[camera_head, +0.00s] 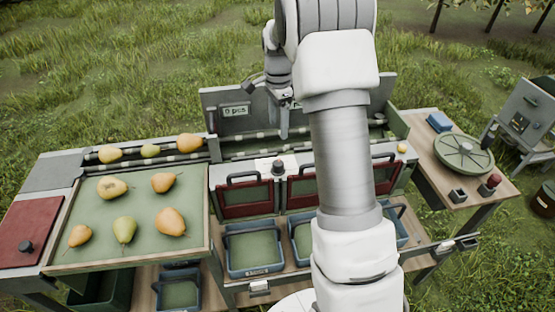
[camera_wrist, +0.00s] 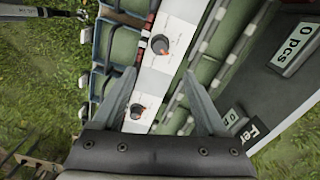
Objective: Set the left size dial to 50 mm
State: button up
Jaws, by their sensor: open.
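The left size dial (camera_head: 277,166) is a small dark knob on the white panel (camera_head: 262,163) between the gates and the roller lane. In the wrist view the left dial (camera_wrist: 160,45) is the upper knob, with an orange mark beside it; its setting is too small to read. A second dial (camera_wrist: 136,111) sits lower on the same panel, and my arm hides it in the head view. My gripper (camera_wrist: 157,78) is open and empty above the panel, pointing down, the left dial beyond its fingertips. In the head view my gripper (camera_head: 284,128) is partly visible beside my arm.
A green sorting tray (camera_head: 90,258) with several pears stands at the left. Red gates (camera_head: 245,198) with black handles and blue crates (camera_head: 252,272) lie in front of the panel. A grey board with a "0 pcs" display (camera_head: 236,111) rises behind. A round green disc (camera_head: 464,152) is at the right.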

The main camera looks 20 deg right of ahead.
aim_at(278, 163)
notch_tip(278, 163, down, 15)
jog(key=shift+f+p, duration=0.1)
jog(key=shift+p, duration=0.25)
jog(key=shift+c, duration=0.3)
grip_shut()
